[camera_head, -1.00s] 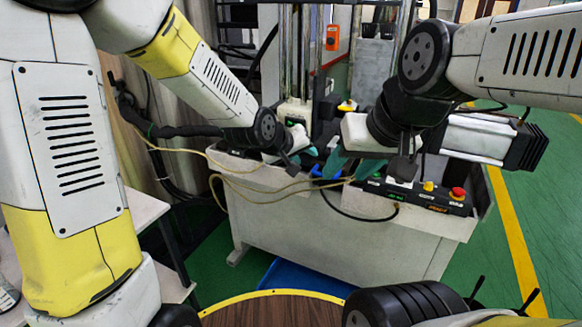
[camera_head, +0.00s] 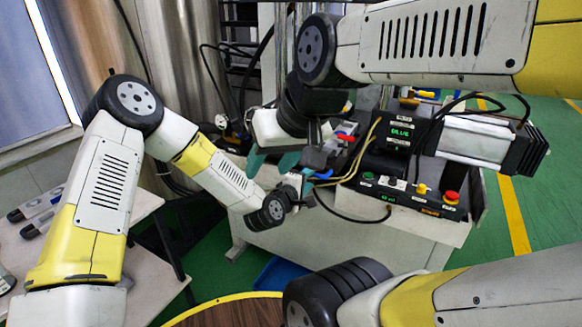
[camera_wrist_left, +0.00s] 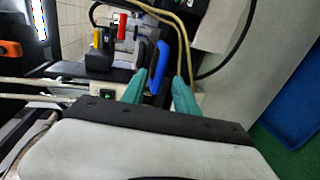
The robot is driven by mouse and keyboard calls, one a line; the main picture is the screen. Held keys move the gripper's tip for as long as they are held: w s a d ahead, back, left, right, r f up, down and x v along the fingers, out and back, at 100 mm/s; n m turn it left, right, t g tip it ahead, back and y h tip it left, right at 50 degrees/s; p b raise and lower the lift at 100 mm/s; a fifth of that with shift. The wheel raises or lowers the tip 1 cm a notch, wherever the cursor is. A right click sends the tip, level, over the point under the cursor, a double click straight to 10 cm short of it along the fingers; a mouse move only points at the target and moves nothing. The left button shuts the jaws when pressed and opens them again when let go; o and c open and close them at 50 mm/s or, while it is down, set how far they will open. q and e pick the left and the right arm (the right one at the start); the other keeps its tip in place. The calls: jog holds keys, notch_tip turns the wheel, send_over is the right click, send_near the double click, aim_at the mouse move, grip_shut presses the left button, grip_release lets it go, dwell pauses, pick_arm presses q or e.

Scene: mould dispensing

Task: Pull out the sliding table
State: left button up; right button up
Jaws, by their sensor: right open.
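The sliding table seems to be part of the dispensing machine; the grippers and cables crowd it, and I cannot make out its outline. A blue handle (camera_head: 323,174) sticks out at the machine's front; it also shows in the left wrist view (camera_wrist_left: 159,68). My left gripper (camera_head: 306,182) is low in front of the machine, close to this handle. In the left wrist view its teal fingers (camera_wrist_left: 160,78) are apart, with the handle between or just beyond their tips. My right gripper (camera_head: 272,163) is open above and left of it, teal fingers pointing down, nothing between them.
A control panel (camera_head: 412,196) with a red button stands right of the handle, below a display box (camera_head: 398,132). Yellow and black cables hang across the front. A white side table (camera_head: 95,260) is at the left. Green floor is free at the right.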

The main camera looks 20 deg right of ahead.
aim_at(314, 176)
pick_arm(q)
jog(key=x, duration=0.5)
jog(key=shift+d+f, duration=0.1)
grip_shut()
dwell(1.3)
